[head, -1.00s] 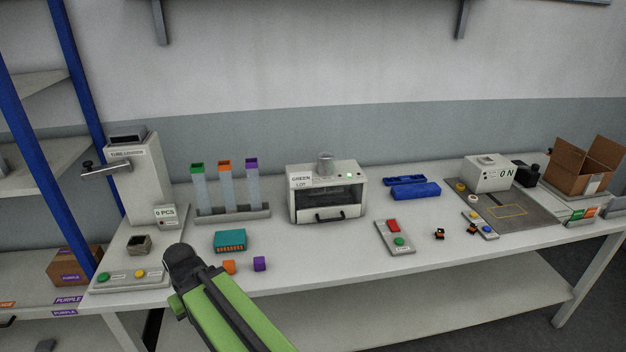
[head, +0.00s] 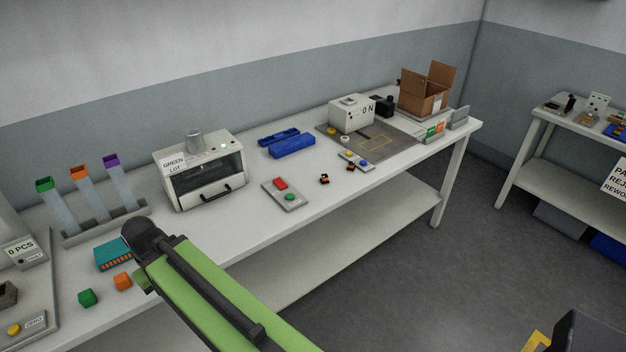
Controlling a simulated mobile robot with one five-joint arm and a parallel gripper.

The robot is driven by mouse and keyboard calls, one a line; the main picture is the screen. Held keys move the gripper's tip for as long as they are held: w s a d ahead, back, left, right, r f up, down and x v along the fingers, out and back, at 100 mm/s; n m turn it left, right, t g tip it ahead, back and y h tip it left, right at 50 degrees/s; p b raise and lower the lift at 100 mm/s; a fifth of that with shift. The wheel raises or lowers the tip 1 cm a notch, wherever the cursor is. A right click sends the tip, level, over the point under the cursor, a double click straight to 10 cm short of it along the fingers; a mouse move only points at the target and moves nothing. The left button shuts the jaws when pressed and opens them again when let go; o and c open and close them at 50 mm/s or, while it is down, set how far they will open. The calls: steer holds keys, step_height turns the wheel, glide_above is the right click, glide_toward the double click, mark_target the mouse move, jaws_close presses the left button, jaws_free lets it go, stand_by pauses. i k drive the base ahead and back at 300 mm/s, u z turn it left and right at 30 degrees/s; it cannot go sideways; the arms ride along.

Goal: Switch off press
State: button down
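A white box unit marked "0 N" (head: 352,114) stands on a grey plate (head: 400,146) towards the right end of the bench; it looks like the press. A small panel with yellow and blue buttons (head: 356,161) lies at the plate's front edge. I cannot tell which panel works the press. My green arm reaches up from the bottom, well left of these panels. My gripper itself is not visible.
Blue trays (head: 291,146) and small orange-black parts (head: 324,179) lie on the bench. An open cardboard box (head: 424,92) stands at its right end. A teal block (head: 114,255) and cubes lie near my arm. Open floor (head: 440,260) lies to the right, before a second table (head: 590,130).

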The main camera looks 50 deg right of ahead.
mark_target(279, 183)
steer(key=z, duration=1.25)
steer(key=k, duration=1.35)
steer(key=u, duration=0.15)
steer(key=i, duration=0.8)
steer(key=u, duration=0.45)
steer(key=i, duration=1.25)
steer(key=u, duration=0.3)
